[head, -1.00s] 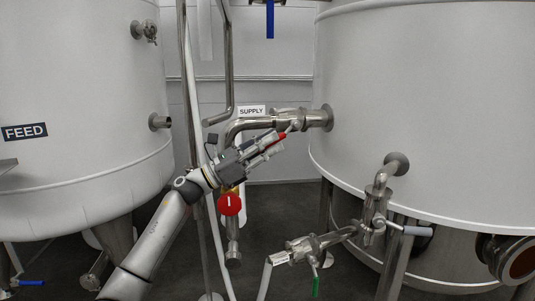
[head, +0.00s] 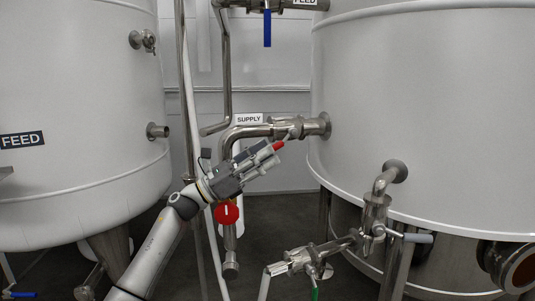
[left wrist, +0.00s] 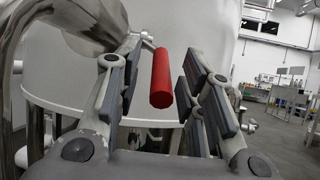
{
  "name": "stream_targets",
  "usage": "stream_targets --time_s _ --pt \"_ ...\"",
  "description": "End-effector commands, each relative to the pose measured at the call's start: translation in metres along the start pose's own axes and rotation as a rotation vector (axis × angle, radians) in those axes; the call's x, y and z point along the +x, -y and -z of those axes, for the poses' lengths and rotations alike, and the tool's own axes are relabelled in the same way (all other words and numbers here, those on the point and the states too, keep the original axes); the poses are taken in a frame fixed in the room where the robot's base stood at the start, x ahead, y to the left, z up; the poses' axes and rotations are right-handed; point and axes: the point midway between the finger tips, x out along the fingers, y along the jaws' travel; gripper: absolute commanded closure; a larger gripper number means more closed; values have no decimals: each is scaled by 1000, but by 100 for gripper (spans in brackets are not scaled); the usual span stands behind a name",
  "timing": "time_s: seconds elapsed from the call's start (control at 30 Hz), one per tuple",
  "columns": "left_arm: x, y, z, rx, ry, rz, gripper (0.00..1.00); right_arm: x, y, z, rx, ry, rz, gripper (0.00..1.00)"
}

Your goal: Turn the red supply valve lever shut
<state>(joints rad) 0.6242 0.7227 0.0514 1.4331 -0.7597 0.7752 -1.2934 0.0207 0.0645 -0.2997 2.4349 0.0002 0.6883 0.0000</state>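The red supply valve lever (head: 279,145) slants up to the right on the supply pipe (head: 258,130), under the SUPPLY label (head: 248,119). My left gripper (head: 268,156) is just below and left of the lever, pointing up to the right. In the left wrist view, the red lever (left wrist: 161,80) stands between the spread fingers of my left gripper (left wrist: 162,68), with gaps on both sides. The fingers do not appear to touch it. The lever's joint with the valve is partly hidden in the wrist view. My right gripper is not in view.
A large tank (head: 430,110) stands close on the right and the FEED tank (head: 75,110) on the left. A blue handle (head: 268,28) hangs above. A round red tag (head: 227,213) hangs below my wrist. Lower pipework (head: 312,258) with a green handle (head: 315,294) lies front right.

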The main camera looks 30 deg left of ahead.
Motion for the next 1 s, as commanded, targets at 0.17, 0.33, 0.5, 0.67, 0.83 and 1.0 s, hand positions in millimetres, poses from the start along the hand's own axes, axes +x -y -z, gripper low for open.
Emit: stream_targets --time_s 0.17,0.33,0.5,0.67,0.83,1.0 --pt "-32 -1 2 -2 -3 -3 64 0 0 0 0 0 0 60" --pt "-64 0 2 -1 -4 -2 64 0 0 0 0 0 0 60" --pt "-90 0 2 -2 -2 -2 64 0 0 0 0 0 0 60" --pt "-103 0 1 0 -2 -1 64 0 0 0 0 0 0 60" --pt "-107 0 1 0 -1 1 64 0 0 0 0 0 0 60" --pt "-106 0 1 0 -1 1 64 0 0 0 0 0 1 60"
